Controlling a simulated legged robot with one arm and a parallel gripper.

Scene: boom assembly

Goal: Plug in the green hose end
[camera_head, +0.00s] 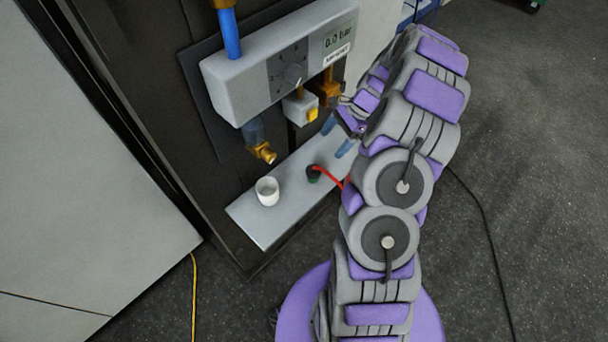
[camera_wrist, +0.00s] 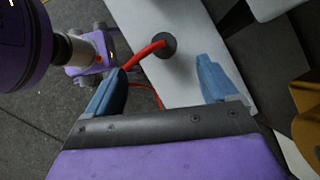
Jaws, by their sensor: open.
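The green hose end (camera_head: 313,175) stands on the pale shelf (camera_head: 249,218) in the head view, with a red hose running from it to the right, toward my arm. In the wrist view it looks like a dark round piece (camera_wrist: 168,48) with the red hose (camera_wrist: 146,53) leaving it. My gripper (camera_head: 332,143) is open, its two blue fingers apart above the shelf, up and right of the hose end. In the wrist view my gripper (camera_wrist: 160,65) has nothing between its fingers; the hose end shows beyond the gap.
A grey panel box (camera_head: 278,68) with a dial and a "0.0 bar" display hangs above the shelf. Brass fittings (camera_head: 262,152) and a yellow-buttoned valve (camera_head: 302,110) hang below it. A white cup (camera_head: 267,191) stands on the shelf's left part. A yellow cable (camera_head: 194,290) lies on the floor.

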